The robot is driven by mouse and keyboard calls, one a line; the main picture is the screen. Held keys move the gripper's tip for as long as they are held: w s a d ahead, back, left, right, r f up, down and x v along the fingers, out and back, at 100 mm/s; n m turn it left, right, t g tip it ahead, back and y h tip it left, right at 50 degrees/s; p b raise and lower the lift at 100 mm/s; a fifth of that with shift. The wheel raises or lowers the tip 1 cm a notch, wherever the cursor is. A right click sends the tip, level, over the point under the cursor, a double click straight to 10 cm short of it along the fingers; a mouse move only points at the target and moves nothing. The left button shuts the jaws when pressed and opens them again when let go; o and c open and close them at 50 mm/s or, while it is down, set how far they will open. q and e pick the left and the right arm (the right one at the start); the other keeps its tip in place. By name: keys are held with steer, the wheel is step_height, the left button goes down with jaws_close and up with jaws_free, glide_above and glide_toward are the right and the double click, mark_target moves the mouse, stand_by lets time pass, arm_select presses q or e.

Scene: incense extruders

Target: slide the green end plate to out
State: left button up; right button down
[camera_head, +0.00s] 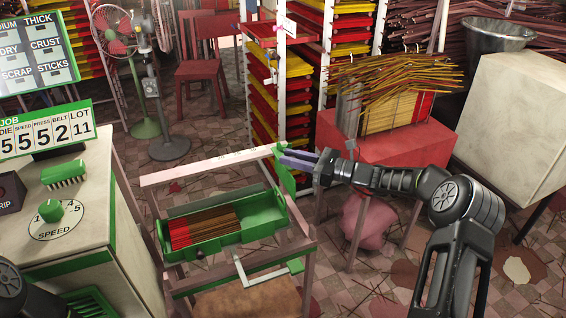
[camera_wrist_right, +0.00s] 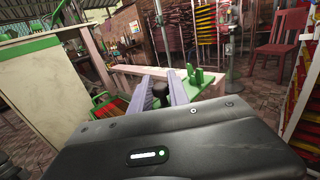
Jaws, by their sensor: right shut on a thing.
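The green end plate (camera_head: 281,166) stands upright at the right end of a pale rail on the wooden frame. It also shows in the wrist view (camera_wrist_right: 196,76). My right gripper (camera_head: 286,158) reaches in from the right, its fingertips at the plate. In the wrist view my right gripper (camera_wrist_right: 163,84) has a dark piece between its fingers, which are shut on the plate's part there. The exact contact is partly hidden. Below the rail, a green tray (camera_head: 262,224) holds brown sticks with red ends. My left gripper is out of view.
A white counter (camera_head: 104,215) with a green speed knob (camera_head: 52,211) stands at left. A red table (camera_head: 392,146) with incense bundles is behind my right arm. Racks of red and yellow trays (camera_head: 283,110) stand behind. Open tiled floor lies behind the frame.

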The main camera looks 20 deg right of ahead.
steer(key=shift+d, duration=0.15)
steer(key=c, duration=1.3)
jaws_free()
steer(key=shift+b+v, duration=0.45)
steer(key=shift+v, duration=3.4)
